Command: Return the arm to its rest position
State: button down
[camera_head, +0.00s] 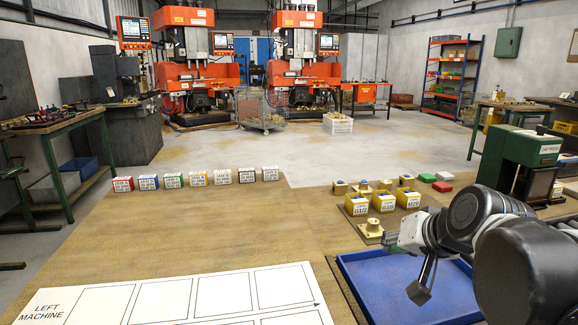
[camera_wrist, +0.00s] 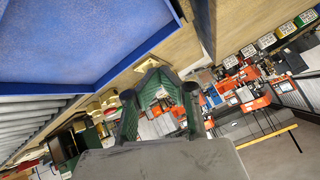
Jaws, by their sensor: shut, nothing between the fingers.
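My arm reaches in from the right side of the head view, bent, with its dark rounded links low at the right. My gripper (camera_head: 391,243) points left above the far edge of the blue tray (camera_head: 350,290) and is shut with nothing in it. In the wrist view my gripper (camera_wrist: 157,80) shows as green fingers in the middle, and the blue tray (camera_wrist: 75,40) fills the upper left. My arm hides the right part of the tray in the head view.
Yellow labelled boxes (camera_head: 383,202) and a brass part (camera_head: 371,229) stand just beyond the tray. A green press (camera_head: 525,150) stands at the right. A row of labelled boxes (camera_head: 197,178) lines the table's far left. A white marked sheet (camera_head: 170,300) lies left.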

jog(key=s+f+n, duration=0.1)
jog(key=s+f, duration=0.1)
jog(key=s, duration=0.2)
jog(key=s+f+n+g+h, duration=0.1)
jog(key=s+f, duration=0.2)
jog(key=s, duration=0.2)
jog(key=s+f+n+g, duration=0.1)
jog(key=s+f, duration=0.2)
jog(key=s, duration=0.1)
jog(key=shift+s+a+h, duration=0.2)
jog(key=shift+h, duration=0.2)
notch_tip(320, 180, up, 12)
jog(key=p, duration=1.2)
jog(key=shift+s+r, duration=0.2)
